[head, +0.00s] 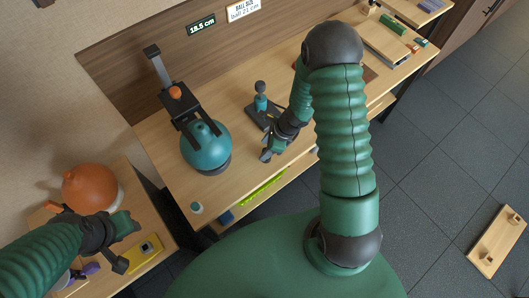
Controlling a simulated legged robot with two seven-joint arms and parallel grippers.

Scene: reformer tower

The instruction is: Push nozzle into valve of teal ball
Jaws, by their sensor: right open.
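The teal ball (204,154) rests in a dark ring on the middle table, under a black measuring frame (178,100) with an orange knob (175,92). A small pump-like device (261,103) with a teal body and dark base stands to its right. My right gripper (268,154) is open, right of the ball and just in front of the device's base, apart from the ball. I cannot make out a nozzle or the ball's valve. My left gripper (128,243) is over the left table, in front of the orange ball (89,187); its fingers look spread with nothing between.
A yellow item (146,250) lies on the left table. A small pale-green cup (196,207) stands at the middle table's front edge. Yellow-green and blue items sit on a lower shelf. A wooden board (497,240) lies on the floor.

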